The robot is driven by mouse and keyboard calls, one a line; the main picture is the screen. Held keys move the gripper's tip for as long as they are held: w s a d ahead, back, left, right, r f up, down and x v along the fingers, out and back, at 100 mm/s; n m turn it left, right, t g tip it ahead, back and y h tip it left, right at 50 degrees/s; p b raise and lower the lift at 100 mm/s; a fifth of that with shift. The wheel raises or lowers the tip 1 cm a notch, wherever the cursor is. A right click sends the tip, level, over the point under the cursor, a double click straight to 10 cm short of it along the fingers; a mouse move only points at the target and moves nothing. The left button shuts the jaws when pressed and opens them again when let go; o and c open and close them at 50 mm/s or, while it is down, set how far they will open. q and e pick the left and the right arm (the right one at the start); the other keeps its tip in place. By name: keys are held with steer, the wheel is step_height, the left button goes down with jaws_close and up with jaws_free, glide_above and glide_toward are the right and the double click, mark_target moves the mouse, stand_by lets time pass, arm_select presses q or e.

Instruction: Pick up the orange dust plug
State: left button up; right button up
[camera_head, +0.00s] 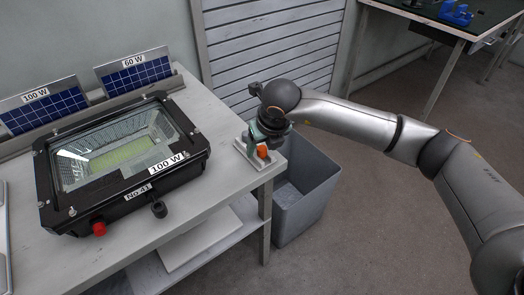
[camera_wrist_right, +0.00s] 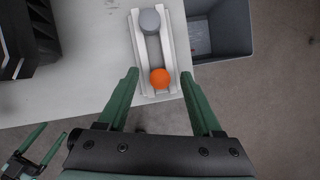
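The orange dust plug (camera_head: 262,151) sits in a small light tray (camera_head: 243,153) at the table's right corner. In the right wrist view the plug (camera_wrist_right: 160,79) lies at the near end of the tray (camera_wrist_right: 140,45), with a grey plug (camera_wrist_right: 149,20) at the far end. My right gripper (camera_wrist_right: 159,73) is open, its two green fingers on either side of the orange plug in the picture. I cannot tell whether they touch the plug. In the head view my right gripper (camera_head: 257,138) is above the tray. My left gripper (camera_wrist_right: 55,130) shows open and empty at the lower left.
A black floodlight housing (camera_head: 120,160) with a red plug (camera_head: 99,228) and a black fitting (camera_head: 159,209) fills the table's middle. Two solar panels (camera_head: 135,75) stand behind it. A grey bin (camera_head: 305,190) stands on the floor beside the table corner.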

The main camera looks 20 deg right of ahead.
jaws_close()
stand_by(0.3)
steer(key=shift+r, duration=0.15)
